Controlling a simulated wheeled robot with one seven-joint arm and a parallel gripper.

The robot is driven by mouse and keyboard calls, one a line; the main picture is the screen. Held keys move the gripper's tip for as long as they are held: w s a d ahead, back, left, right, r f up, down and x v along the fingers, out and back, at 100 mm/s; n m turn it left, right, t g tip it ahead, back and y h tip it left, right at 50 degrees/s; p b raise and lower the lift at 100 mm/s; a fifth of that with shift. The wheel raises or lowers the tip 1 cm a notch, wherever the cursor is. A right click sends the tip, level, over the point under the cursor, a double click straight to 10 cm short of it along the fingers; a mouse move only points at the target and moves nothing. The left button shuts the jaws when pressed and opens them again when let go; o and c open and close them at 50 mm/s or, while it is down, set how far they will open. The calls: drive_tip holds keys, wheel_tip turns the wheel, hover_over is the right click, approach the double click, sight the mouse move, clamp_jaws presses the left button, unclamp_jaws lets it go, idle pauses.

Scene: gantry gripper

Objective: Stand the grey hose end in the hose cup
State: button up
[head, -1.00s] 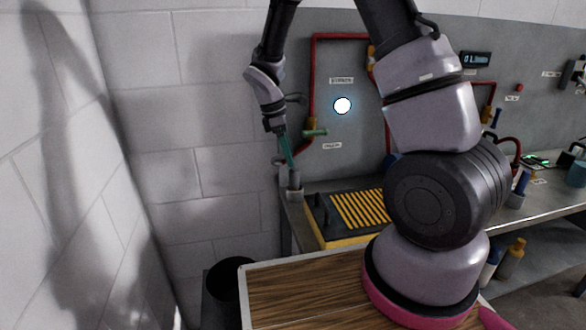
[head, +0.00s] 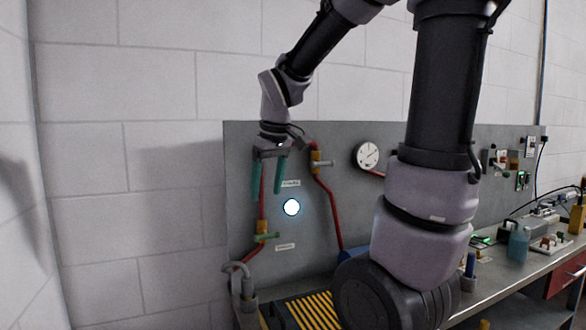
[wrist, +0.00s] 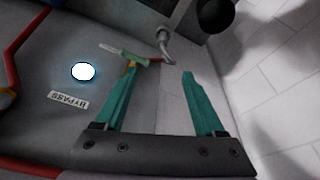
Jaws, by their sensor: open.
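The grey hose end (head: 246,288) hangs from a bent grey hose below the left red pipe and points down into the hose cup (head: 248,306) at the bench's left end. Its lower tip is hidden by the cup's rim, so its depth cannot be seen. In the wrist view the bent grey hose (wrist: 165,44) shows beyond the fingers and runs towards the cup. My gripper (head: 268,190) is open and empty, with teal fingers pointing down, well above the hose and cup. Its spread fingers also show in the wrist view (wrist: 158,82).
A valve with a green handle (head: 266,238) sits on the left red pipe, just above the hose. A yellow-slatted black tray (head: 312,312) lies right of the cup. A grey panel (head: 340,150) stands behind. A bright white disc (head: 291,207) shows before the panel.

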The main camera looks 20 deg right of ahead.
drive_tip(key=s+d+r+m+t+y, duration=0.1)
drive_tip(key=s+r+m+t, duration=0.3)
drive_tip(key=s, duration=0.7)
wheel_tip(320, 180, up, 2)
drive_tip(key=d+m, duration=0.1)
drive_tip(key=m, duration=0.3)
drive_tip(key=shift+d+m, duration=0.15)
drive_tip(key=shift+m, duration=0.15)
drive_tip(key=shift+w+r, duration=0.1)
